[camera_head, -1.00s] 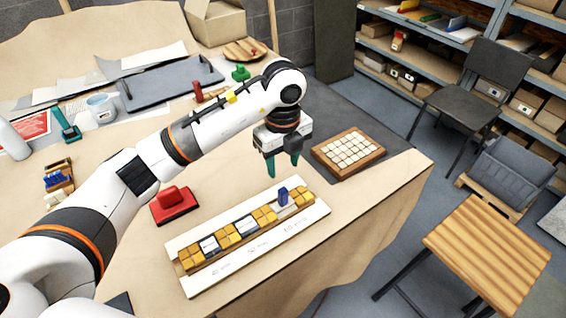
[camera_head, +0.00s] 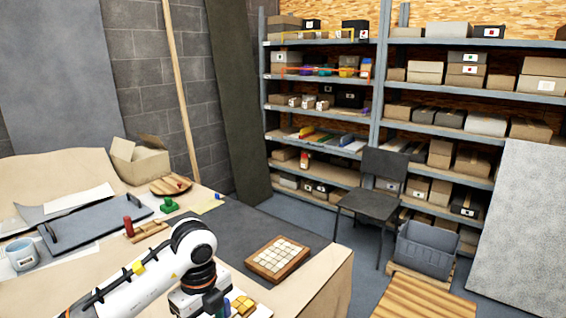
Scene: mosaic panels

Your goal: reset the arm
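My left arm comes in from the bottom left, and its gripper (camera_head: 213,302) is at the bottom edge of the head view. A dark teal finger shows, but the tips are cut off or hidden, so its opening cannot be told. Right beside it, a few yellow tiles (camera_head: 243,305) of the mosaic panel show at the bottom edge; the rest of the panel is out of view or hidden. A wooden tray (camera_head: 252,265) of pale tiles lies on the table to the right of the gripper. My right gripper is not in view.
On the table (camera_head: 318,290) are a cardboard box (camera_head: 140,160), a grey board (camera_head: 95,222), a mug (camera_head: 21,256) and a green piece (camera_head: 168,205). A dark chair (camera_head: 371,195), a grey crate (camera_head: 428,250) and loaded shelves stand beyond the table. Floor is clear between table and chair.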

